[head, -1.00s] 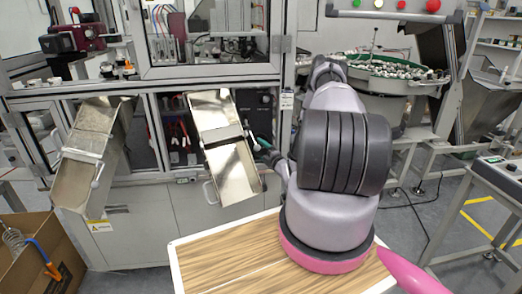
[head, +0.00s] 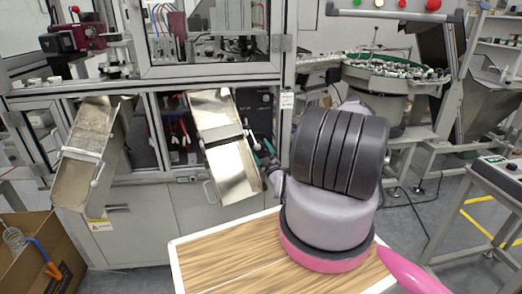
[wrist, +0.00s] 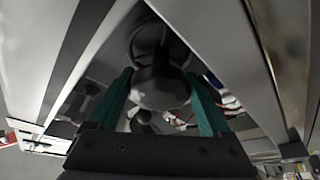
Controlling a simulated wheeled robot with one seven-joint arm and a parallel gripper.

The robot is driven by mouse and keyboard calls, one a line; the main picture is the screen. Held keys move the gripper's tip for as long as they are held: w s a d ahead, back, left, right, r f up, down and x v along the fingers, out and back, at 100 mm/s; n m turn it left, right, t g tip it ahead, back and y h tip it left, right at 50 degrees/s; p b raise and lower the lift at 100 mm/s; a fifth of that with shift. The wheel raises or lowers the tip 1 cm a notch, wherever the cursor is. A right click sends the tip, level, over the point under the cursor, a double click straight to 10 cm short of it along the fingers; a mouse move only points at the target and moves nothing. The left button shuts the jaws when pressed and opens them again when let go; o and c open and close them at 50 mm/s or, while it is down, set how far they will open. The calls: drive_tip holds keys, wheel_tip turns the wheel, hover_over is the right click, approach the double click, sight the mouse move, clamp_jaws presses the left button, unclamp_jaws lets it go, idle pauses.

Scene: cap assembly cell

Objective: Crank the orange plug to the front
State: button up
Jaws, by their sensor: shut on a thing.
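I cannot make out an orange plug in either view. My gripper (head: 263,160) is at the right side of the right metal chute (head: 222,143), partly hidden by my own arm. In the wrist view, its two green fingers (wrist: 160,82) stand on either side of a dark grey rounded part (wrist: 160,95), and the jaws are shut on it. The part lies in shadow, and what it joins to behind is hard to tell.
A second metal chute (head: 87,150) slopes down at the left. A glass-fronted machine frame (head: 210,72) stands above the chutes. A wood-topped table (head: 225,258) is in front, and a cardboard box (head: 40,260) at lower left. A parts bowl (head: 395,70) stands at the right.

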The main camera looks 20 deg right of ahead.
drive_tip(key=shift+m, duration=0.7)
drive_tip(key=shift+f, duration=0.1)
drive_tip(key=o, duration=1.2)
drive_tip(key=shift+c, duration=0.2)
drive_tip(key=shift+v, duration=3.8)
drive_tip(key=shift+a, duration=0.1)
